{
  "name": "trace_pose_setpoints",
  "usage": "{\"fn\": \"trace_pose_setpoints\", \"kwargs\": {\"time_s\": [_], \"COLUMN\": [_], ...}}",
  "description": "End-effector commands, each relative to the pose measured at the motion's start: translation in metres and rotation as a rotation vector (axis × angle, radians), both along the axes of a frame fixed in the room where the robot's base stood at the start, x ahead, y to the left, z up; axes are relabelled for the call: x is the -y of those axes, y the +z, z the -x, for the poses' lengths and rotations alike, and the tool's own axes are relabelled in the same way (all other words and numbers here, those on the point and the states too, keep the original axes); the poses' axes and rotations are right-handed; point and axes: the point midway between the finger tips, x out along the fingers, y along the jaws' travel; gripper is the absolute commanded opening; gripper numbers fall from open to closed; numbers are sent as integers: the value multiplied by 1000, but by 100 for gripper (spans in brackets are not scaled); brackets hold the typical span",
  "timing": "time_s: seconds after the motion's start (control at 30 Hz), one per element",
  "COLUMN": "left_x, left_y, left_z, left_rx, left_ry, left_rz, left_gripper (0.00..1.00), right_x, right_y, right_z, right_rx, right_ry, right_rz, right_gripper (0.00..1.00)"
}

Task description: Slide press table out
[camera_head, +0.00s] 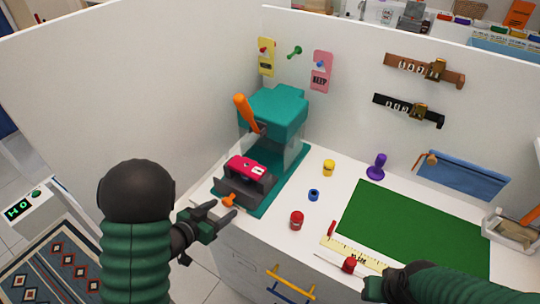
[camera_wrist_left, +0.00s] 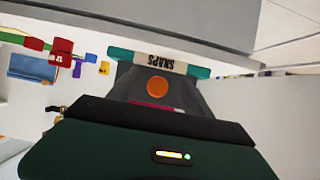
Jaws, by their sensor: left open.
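The teal press (camera_head: 272,112) stands at the back left of the white worktop, with an orange lever (camera_head: 245,112) on its side. Its dark grey press table (camera_head: 243,187) sits at the front of the teal base and carries a pink-red block (camera_head: 245,168). An orange knob (camera_head: 229,200) is on the table's front; it also shows in the left wrist view as an orange disc (camera_wrist_left: 158,87). My left gripper (camera_head: 225,209) is open just in front of the knob; contact cannot be told. My right gripper (camera_head: 388,287) is low at the right, its fingers unclear.
A red jar (camera_head: 296,220), a blue ring (camera_head: 313,195), a yellow piece (camera_head: 328,168) and a purple stamp (camera_head: 376,167) stand right of the press. A green mat (camera_head: 415,228) lies further right. White walls close the back and left.

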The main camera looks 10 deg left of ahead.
Motion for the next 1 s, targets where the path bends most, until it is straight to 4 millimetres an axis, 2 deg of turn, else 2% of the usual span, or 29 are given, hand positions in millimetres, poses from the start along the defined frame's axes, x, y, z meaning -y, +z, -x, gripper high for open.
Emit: {"fn": "trace_pose_setpoints", "kwargs": {"time_s": [0.7, 1.0], "left_x": [-24, -25], "left_y": [35, 35], "left_z": [65, 67], "left_rx": [-1, 0], "left_ry": [1, 0], "left_rz": [0, 0], "left_gripper": [58, 58], "right_x": [0, 0], "right_y": [33, 32], "right_z": [0, 0], "right_rx": [0, 0], "right_ry": [0, 0], "right_rz": [0, 0], "right_gripper": [36, 36]}}
